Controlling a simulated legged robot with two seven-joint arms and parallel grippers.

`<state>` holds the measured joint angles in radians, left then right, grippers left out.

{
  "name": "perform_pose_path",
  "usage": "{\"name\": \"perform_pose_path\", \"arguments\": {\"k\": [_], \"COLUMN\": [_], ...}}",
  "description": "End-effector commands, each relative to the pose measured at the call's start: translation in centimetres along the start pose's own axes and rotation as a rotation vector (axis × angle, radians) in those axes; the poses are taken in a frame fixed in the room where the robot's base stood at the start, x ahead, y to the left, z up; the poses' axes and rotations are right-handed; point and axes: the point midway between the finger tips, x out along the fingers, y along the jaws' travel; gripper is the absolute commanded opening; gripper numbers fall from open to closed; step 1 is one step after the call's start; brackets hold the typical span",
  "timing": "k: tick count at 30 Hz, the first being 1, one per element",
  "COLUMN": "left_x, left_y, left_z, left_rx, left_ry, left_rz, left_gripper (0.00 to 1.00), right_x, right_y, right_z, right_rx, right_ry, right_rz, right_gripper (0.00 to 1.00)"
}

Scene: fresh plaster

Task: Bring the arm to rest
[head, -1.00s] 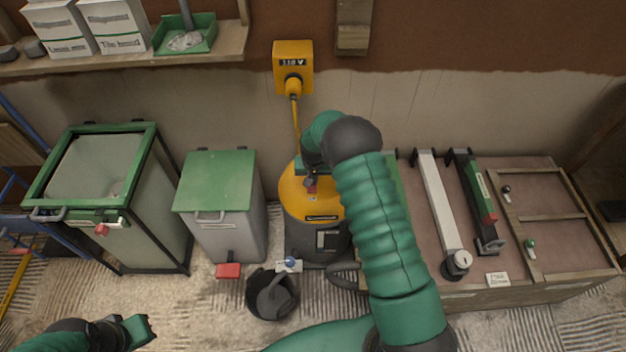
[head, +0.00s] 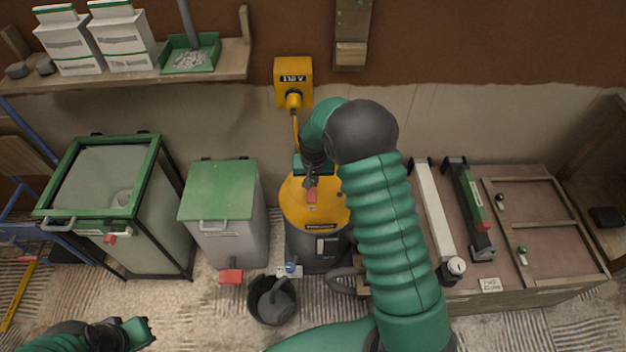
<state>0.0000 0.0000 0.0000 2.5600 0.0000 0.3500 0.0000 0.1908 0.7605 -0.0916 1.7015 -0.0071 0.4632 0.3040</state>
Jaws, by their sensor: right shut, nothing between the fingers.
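My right arm reaches up the middle of the head view and bends over at its top. My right gripper (head: 312,183) points down, shut and empty, above or in front of the yellow and dark grey machine (head: 322,219). A small red part shows at its tips; I cannot tell whether they touch it. My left gripper (head: 138,332) is low at the left edge of the floor area, with its fingers partly in view and nothing seen in it.
A yellow socket box (head: 293,82) is on the wall, its cable running down to the machine. A green-lidded bin (head: 219,190), a green-framed tank (head: 120,215) and a black bucket (head: 273,300) stand left. A workbench (head: 520,290) with tools stands right. A shelf (head: 130,78) hangs upper left.

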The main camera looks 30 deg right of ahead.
Motion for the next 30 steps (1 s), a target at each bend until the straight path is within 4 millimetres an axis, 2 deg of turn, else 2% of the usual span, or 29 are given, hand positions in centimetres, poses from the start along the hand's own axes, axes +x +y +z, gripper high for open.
{"name": "perform_pose_path", "arguments": {"k": [7,10,14,18,25,27,30], "left_x": [0.0,0.0,0.0,0.0,0.0,-3.6,-6.6], "left_y": [0.0,0.0,0.0,0.0,0.0,0.0,0.0], "left_z": [0.0,0.0,0.0,0.0,0.0,-0.8,-1.6], "left_rx": [0.000,0.000,0.000,0.000,0.000,0.000,0.000], "left_ry": [0.000,0.000,0.000,0.000,0.000,-0.002,0.002], "left_rz": [0.000,0.000,0.000,0.000,0.000,0.000,0.000], "left_gripper": [0.00,0.00,0.00,0.00,0.00,0.00,0.00], "right_x": [-0.1,-1.9,-6.6,-10.8,-14.5,-18.0,-20.8], "right_y": [-0.1,-0.8,-2.5,-3.2,-2.0,-2.0,-2.0], "right_z": [0.1,1.4,6.4,13.0,22.6,21.5,20.9], "right_rx": [-0.003,-0.040,-0.168,-0.322,-0.539,-0.539,-0.537], "right_ry": [0.000,0.000,0.000,0.001,0.007,0.006,0.004], "right_rz": [-0.001,-0.015,-0.055,-0.091,-0.127,-0.126,-0.125], "right_gripper": [0.00,0.00,0.00,0.00,0.00,0.00,0.00]}}
